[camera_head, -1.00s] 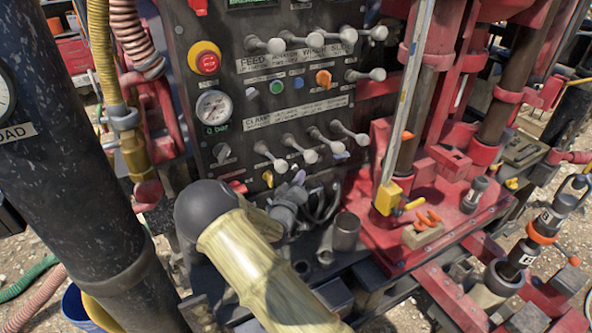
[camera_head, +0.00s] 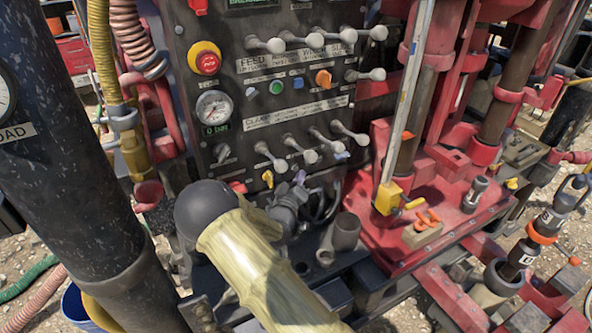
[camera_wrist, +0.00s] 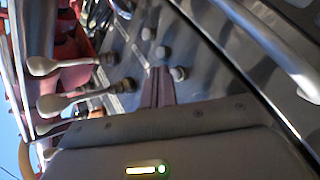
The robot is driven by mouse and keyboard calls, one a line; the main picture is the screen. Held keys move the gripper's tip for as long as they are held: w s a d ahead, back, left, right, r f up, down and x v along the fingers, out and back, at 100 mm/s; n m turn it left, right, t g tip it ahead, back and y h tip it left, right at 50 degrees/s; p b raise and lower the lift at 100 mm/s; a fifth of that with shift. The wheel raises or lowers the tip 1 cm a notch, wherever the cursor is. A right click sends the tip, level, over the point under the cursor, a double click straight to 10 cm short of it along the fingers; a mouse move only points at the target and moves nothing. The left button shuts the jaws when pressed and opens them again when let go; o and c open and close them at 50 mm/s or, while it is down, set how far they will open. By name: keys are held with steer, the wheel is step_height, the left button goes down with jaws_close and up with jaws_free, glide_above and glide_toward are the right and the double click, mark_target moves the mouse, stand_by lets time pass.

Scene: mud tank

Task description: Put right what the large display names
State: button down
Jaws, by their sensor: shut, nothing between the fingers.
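The large display (camera_head: 250,3) shows only its lower edge at the top of the head view; its text is cut off. Below it is a dark control panel (camera_head: 235,110) with rows of pale levers, a red stop button on yellow (camera_head: 205,59), a green button (camera_head: 276,87), an orange knob (camera_head: 323,79), a yellow knob (camera_head: 267,178) and a gauge (camera_head: 214,108). My gripper (camera_wrist: 160,76) is shut and empty in the wrist view, its tips close to small round knobs (camera_wrist: 177,74). Pale levers (camera_wrist: 45,66) stand left of it. Contact cannot be told. My forearm hides the panel's lower front.
A red drill frame (camera_head: 460,205) with a yellow-ended rod (camera_head: 388,195) stands to the right. A thick black column (camera_head: 85,170) stands at left. Hoses (camera_head: 102,50) hang beside the panel. A loose-looking metal cup (camera_head: 346,230) sits below the panel.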

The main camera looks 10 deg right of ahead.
steer(key=shift+w+a, duration=0.15)
steer(key=shift+w, duration=0.25)
steer(key=shift+w+a+b, duration=0.15)
steer(key=shift+w+b, duration=0.25)
steer(key=shift+w, duration=0.05)
stand_by(1.1)
steer(key=shift+s, duration=0.1)
steer(key=shift+s+d, duration=0.25)
steer(key=shift+s, duration=0.5)
steer(key=s, duration=0.1)
steer(key=s+d, duration=0.1)
steer(key=s, duration=0.2)
steer(key=shift+s+d, duration=0.3)
steer(key=shift+s, duration=0.1)
stand_by(0.5)
